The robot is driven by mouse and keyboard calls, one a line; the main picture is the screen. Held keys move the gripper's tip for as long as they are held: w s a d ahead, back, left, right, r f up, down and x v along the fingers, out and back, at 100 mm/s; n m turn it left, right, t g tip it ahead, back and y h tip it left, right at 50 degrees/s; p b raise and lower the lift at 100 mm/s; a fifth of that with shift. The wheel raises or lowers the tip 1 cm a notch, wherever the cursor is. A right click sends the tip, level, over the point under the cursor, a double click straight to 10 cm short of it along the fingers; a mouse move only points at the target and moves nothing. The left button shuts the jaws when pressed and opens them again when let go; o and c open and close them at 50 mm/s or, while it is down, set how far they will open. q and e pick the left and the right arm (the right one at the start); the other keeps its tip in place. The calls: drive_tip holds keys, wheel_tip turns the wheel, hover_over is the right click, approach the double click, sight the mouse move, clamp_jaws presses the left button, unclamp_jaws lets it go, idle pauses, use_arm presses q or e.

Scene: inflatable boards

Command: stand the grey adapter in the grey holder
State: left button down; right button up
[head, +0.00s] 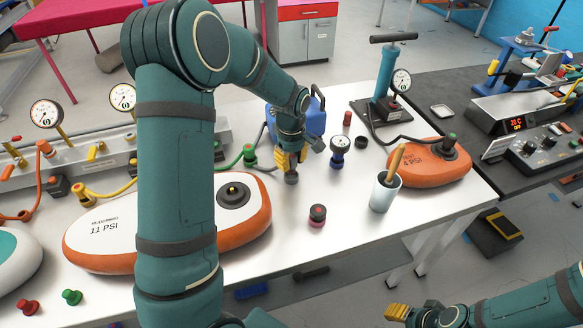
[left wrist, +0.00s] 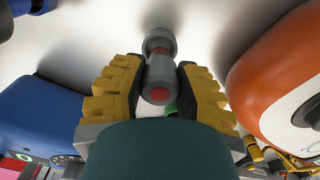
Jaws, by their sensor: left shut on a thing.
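My left gripper (head: 292,160) points down over the white table, between the blue box and the orange-rimmed board. In the left wrist view its yellow fingers (left wrist: 160,66) are shut on the grey adapter (left wrist: 164,82), a short grey cylinder with a red end face and a red band. A wider grey round piece (left wrist: 158,36) shows at the adapter's far end, perhaps the grey holder; I cannot tell whether they are joined. In the head view a grey piece (head: 291,178) shows just below the fingertips. My right gripper (head: 398,312) is low at the right, off the table; its jaw opening is unclear.
A white and orange board (head: 110,232) lies left of the gripper, and a blue box (head: 313,118) stands behind it.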

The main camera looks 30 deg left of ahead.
sight(291, 156)
use_arm(q)
drive_tip(key=shift+f, duration=1.15)
drive_tip(key=shift+f, duration=0.15)
drive_tip(key=c, duration=0.7)
unclamp_jaws()
drive_tip(key=shift+c, duration=0.2)
drive_tip(key=shift+r, duration=0.2)
wheel_tip(291, 156, up, 12)
drive_tip(key=shift+f+p, duration=0.1)
drive_tip(key=shift+p, duration=1.05)
